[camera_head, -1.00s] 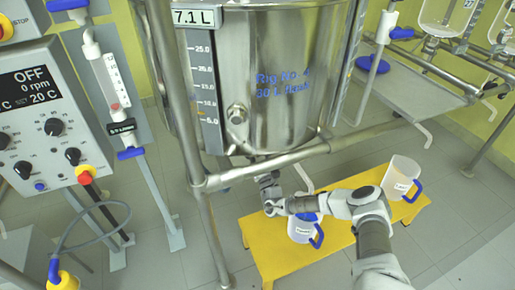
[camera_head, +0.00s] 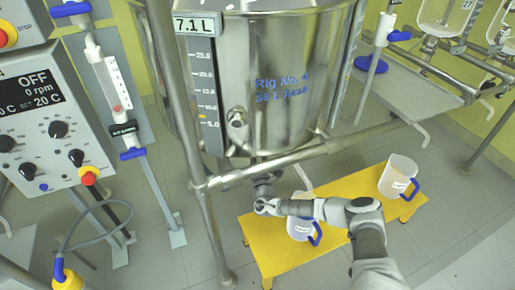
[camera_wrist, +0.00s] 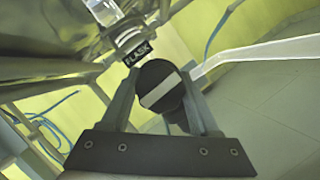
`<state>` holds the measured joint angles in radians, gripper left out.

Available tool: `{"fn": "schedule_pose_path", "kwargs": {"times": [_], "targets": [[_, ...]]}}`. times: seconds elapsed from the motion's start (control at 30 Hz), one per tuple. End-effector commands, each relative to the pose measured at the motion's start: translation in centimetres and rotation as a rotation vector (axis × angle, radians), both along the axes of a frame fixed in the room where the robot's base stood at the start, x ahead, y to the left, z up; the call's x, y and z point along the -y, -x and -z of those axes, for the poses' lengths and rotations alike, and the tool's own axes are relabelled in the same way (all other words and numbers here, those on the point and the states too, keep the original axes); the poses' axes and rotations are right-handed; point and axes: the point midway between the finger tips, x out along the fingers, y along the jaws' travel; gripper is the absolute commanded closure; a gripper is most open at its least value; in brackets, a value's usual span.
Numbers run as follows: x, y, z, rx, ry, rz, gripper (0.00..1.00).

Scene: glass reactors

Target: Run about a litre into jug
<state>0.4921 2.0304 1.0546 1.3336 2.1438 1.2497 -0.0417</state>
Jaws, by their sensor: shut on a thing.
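The steel vessel (camera_head: 270,75) hangs in its frame, and its display (camera_head: 194,24) reads 7.1 L. A white jug (camera_head: 299,231) with a blue handle stands on the yellow bench (camera_head: 275,258) below the vessel, partly hidden by my arm. My gripper (camera_head: 262,206) is under the vessel. In the wrist view its two fingers are around a black round knob (camera_wrist: 159,86) with a slanted white stripe, shut on it. A label (camera_wrist: 138,53) reading FLASK sits just beyond the knob. A pale outlet pipe (camera_wrist: 262,50) runs off to the right. The jug's liquid level is unclear.
A second white jug (camera_head: 398,176) stands at the bench's right end. The control panel (camera_head: 45,110) on the left reads OFF, 0 rpm. Frame rails (camera_head: 270,164) cross above my arm. Open floor lies in front of the bench.

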Motion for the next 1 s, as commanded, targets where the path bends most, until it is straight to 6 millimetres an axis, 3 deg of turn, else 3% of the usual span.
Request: {"fn": "schedule_pose_path", "kwargs": {"times": [0.27,0.3,0.47,0.8,1.0], "targets": [[-0.1,0.1,0.2,-0.004,0.000,-0.002,0.94],[-0.1,0.1,0.2,-0.004,0.000,-0.002,0.35],[-0.1,0.1,0.1,-0.002,0.001,-0.002,0.08],[0.0,0.3,0.1,-0.001,0.001,-0.001,0.08],[0.4,3.1,0.7,-0.004,-0.002,0.000,0.08]]}}
